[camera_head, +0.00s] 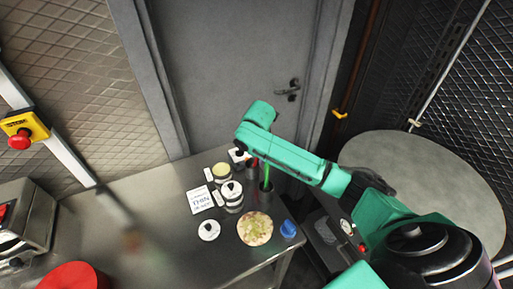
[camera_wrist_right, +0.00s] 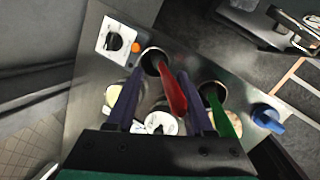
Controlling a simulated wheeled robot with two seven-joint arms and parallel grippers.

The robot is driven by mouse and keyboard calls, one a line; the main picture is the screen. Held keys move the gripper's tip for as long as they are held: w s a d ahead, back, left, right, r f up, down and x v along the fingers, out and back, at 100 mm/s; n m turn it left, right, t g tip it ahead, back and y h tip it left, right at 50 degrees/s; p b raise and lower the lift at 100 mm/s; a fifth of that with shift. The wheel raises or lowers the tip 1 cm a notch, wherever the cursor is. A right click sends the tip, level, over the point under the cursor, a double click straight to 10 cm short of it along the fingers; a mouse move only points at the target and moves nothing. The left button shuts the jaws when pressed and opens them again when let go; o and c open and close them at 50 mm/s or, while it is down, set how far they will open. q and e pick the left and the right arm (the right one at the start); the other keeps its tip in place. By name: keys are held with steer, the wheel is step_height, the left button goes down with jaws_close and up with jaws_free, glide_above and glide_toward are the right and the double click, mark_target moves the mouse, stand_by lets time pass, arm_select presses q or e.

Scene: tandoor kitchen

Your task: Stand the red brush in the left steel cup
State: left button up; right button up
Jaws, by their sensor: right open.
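The red brush (camera_wrist_right: 172,95) stands tilted with its lower end in the mouth of the left steel cup (camera_wrist_right: 153,57) in the wrist view. My right gripper (camera_wrist_right: 160,82) is open, its two fingers on either side of the brush with gaps visible. The green brush also shows in the wrist view (camera_wrist_right: 222,116). My left gripper is out of view.
A round table (camera_head: 430,180) stands at right.

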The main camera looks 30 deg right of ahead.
steer(key=b+v, duration=0.1)
steer(key=v, duration=1.3)
steer(key=shift+b, duration=0.35)
